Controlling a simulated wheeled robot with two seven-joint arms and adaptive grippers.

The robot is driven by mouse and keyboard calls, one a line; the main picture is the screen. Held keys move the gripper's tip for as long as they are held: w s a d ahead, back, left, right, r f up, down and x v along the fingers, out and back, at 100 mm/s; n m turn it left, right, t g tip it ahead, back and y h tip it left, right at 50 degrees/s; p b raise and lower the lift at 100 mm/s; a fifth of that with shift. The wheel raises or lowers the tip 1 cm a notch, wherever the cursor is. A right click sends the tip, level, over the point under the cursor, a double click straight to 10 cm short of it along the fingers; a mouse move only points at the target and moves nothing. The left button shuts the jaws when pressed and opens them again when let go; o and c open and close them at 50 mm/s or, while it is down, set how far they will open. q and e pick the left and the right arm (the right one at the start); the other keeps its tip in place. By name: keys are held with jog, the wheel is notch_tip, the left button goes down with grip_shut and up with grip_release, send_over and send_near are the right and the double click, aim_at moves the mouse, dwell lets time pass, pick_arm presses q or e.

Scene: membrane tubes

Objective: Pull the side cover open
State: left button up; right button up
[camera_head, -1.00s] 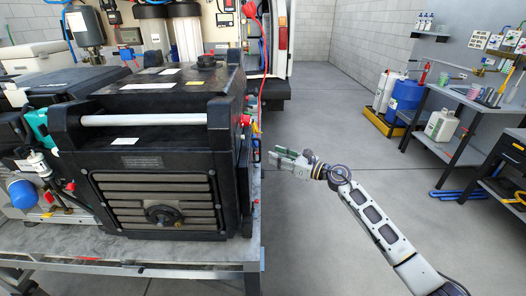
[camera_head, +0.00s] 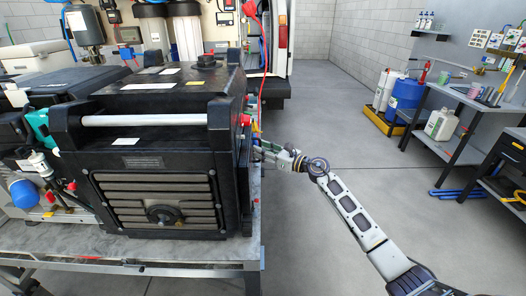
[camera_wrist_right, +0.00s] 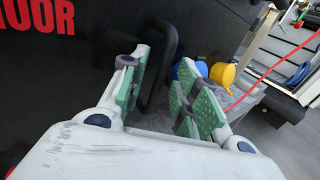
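The large black machine (camera_head: 150,185) stands on the metal bench, and its right side faces away from the head camera. In the right wrist view, that side is a dark panel (camera_wrist_right: 60,65) with red lettering, which I take as the side cover. A black bar handle (camera_wrist_right: 172,35) stands out from it. My right gripper (camera_head: 262,150) is beside the machine's right side. In the right wrist view, my right gripper (camera_wrist_right: 165,70) is open, with green-padded fingers apart and the handle between them; no clear contact shows. My left gripper is out of view.
The metal bench (camera_head: 215,255) carries the machine, with small coloured fittings along its right side. Blue and yellow parts (camera_wrist_right: 222,74) lie beyond my right fingers. Open floor (camera_head: 330,130) lies to the right, up to a workbench and containers.

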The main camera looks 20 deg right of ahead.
grip_shut()
